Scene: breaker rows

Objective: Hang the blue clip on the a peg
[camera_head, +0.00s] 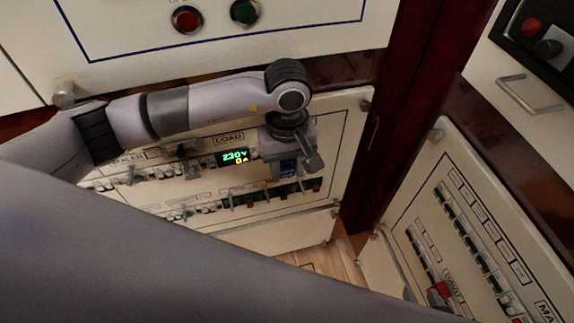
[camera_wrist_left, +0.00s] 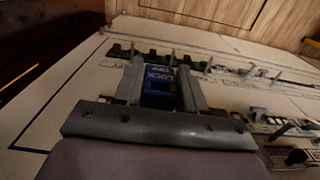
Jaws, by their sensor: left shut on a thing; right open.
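My left gripper (camera_head: 298,165) is in front of the lower panel, by the right end of its rows. Its fingers (camera_wrist_left: 160,90) are shut on the blue clip (camera_wrist_left: 158,84), which has pale lettering on its face. A little of the blue clip (camera_head: 288,168) also shows in the head view. Several thin pegs (camera_wrist_left: 207,66) stand along a dark green strip (camera_wrist_left: 145,54) just beyond the clip. I cannot read which peg is marked a. Whether the clip touches a peg is unclear. My right gripper is not in view.
A lit display (camera_head: 233,157) and rows of breakers lie left of the gripper. A dark red post (camera_head: 385,130) stands to the right. Beyond it is another breaker panel (camera_head: 400,215) with a red part (camera_head: 440,289). A large grey part of mine covers the lower left foreground.

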